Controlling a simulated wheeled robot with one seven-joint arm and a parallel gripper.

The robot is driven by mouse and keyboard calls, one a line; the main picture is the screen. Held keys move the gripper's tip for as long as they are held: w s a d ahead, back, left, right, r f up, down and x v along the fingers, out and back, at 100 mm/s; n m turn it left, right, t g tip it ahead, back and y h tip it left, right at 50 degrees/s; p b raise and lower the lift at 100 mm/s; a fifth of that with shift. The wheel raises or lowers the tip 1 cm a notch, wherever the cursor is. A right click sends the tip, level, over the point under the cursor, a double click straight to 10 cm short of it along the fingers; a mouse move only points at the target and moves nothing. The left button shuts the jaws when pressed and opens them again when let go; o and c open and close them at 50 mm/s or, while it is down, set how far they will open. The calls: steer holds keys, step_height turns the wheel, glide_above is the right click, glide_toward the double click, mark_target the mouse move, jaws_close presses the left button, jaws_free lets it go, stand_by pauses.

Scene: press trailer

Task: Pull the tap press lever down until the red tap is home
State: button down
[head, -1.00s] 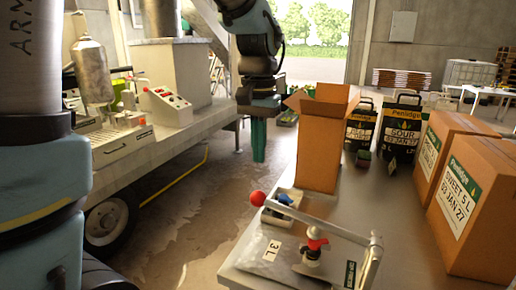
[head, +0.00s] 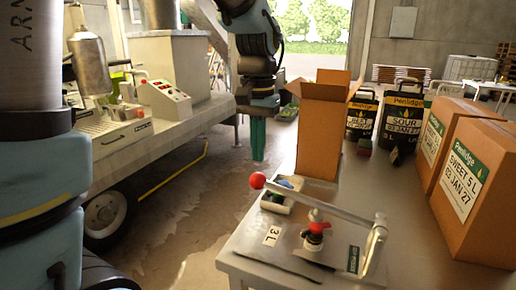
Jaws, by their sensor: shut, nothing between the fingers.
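The tap press stands on the near part of the grey table (head: 420,235). Its grey lever (head: 335,206) slopes from a pivot post at the right up to a red ball knob (head: 257,180) at the left. The red tap (head: 317,227) sits under the lever, on a dark and pale fitting above a silver 3 L bag (head: 272,236). I cannot tell how far the tap is seated. My gripper (head: 258,157) points down with its green fingers together and empty. In the picture it is just above the knob, but apart from it and seemingly farther back.
An open cardboard box (head: 322,130) stands behind the press. Black Penlidge containers (head: 403,112) and closed cartons (head: 463,178) stand behind and right. A small bin (head: 277,200) sits by the knob. A trailer with a control box (head: 165,103) is left, with open floor between.

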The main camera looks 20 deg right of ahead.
mark_target(256, 181)
steer(key=shift+w+a+f+b, duration=0.1)
steer(key=shift+a+f+b, duration=0.05)
steer(key=shift+f+b, duration=3.1)
steer(key=shift+f, duration=1.05)
step_height(256, 181, up, 10)
steer(key=p, duration=0.9)
steer(key=shift+r, duration=0.1)
steer(key=a+f+n, duration=0.3)
steer(key=a+f, duration=0.1)
steer(key=a, duration=0.8)
steer(key=w+a+f+n+t, duration=0.1)
steer(key=a+f+n, duration=0.3)
steer(key=a, duration=0.9)
steer(key=shift+a+f+t, duration=0.15)
steer(key=shift+f+t, duration=0.15)
steer(key=shift+f, duration=0.35)
